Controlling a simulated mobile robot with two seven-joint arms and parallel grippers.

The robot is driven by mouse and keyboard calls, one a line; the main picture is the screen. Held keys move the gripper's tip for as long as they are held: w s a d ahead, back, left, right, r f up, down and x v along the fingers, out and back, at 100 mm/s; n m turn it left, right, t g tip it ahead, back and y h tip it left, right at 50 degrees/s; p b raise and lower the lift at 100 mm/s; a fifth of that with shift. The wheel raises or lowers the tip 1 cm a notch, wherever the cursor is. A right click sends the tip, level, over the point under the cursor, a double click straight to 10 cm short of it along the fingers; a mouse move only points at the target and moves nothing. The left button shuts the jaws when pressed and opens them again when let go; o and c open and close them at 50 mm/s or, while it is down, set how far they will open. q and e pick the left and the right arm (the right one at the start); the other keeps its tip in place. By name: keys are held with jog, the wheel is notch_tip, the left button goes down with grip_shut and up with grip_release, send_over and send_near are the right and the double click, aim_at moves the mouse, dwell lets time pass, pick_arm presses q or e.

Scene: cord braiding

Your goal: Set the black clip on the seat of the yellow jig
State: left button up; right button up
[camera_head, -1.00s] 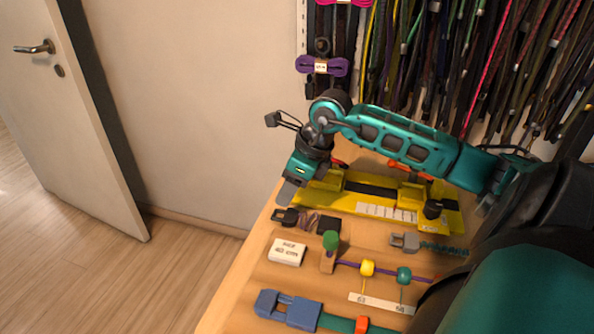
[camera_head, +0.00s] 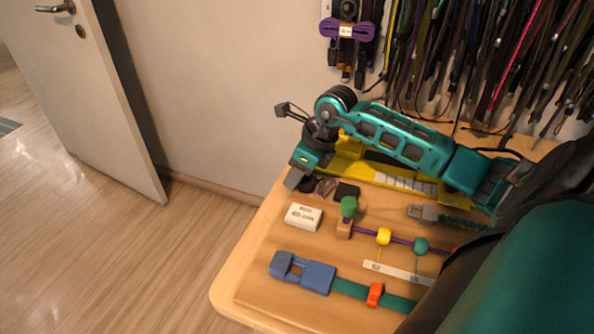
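The yellow jig (camera_head: 345,168) lies along the back of the table, largely hidden behind my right arm. A small black piece (camera_head: 307,186), which looks like the black clip, lies on the wood in front of the jig's left end, beside a dark coiled cord (camera_head: 325,187). My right gripper (camera_head: 294,178) points down just left of this piece and partly covers it; I cannot tell whether they touch. The gap between its fingers does not show. The seat of the jig cannot be made out. My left gripper is not in view.
A black block (camera_head: 347,192), a white labelled box (camera_head: 303,217) and a green-topped wooden peg (camera_head: 347,208) stand close by. A blue buckle (camera_head: 302,272) lies at the front. Cords hang on the wall behind. The floor is free left of the table.

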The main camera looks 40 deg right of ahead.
jog(key=c, duration=0.4)
jog(key=shift+r+p, duration=1.75)
jog(key=shift+r, duration=0.75)
jog(key=shift+c, duration=0.2)
jog(key=shift+w+d+f, duration=0.1)
jog(key=shift+w+d, duration=0.1)
jog(key=shift+d, duration=0.2)
jog(key=shift+w+d+b, duration=0.35)
jog(key=shift+w+d, duration=0.05)
jog(key=shift+d, duration=0.35)
jog(key=shift+w+d+b, duration=0.4)
jog(key=shift+d, duration=0.35)
jog(key=shift+w+d+b, duration=0.35)
jog(key=shift+w+d, duration=0.05)
jog(key=shift+d, duration=0.35)
jog(key=shift+w+d+b, duration=0.25)
jog(key=shift+w+d, duration=0.15)
jog(key=shift+d, duration=0.4)
jog(key=shift+w+d+b, duration=0.2)
jog(key=shift+w+d, duration=0.25)
jog(key=shift+d, duration=0.35)
jog(key=shift+w+d+b, duration=0.25)
jog(key=shift+w+d, duration=0.15)
jog(key=shift+d, duration=0.4)
jog(key=shift+w+d+b, duration=0.15)
jog(key=shift+w+d, duration=0.2)
jog(key=shift+d, duration=0.3)
jog(key=shift+w+d+b, duration=0.15)
jog(key=shift+w+d, duration=0.15)
jog(key=shift+d, duration=0.45)
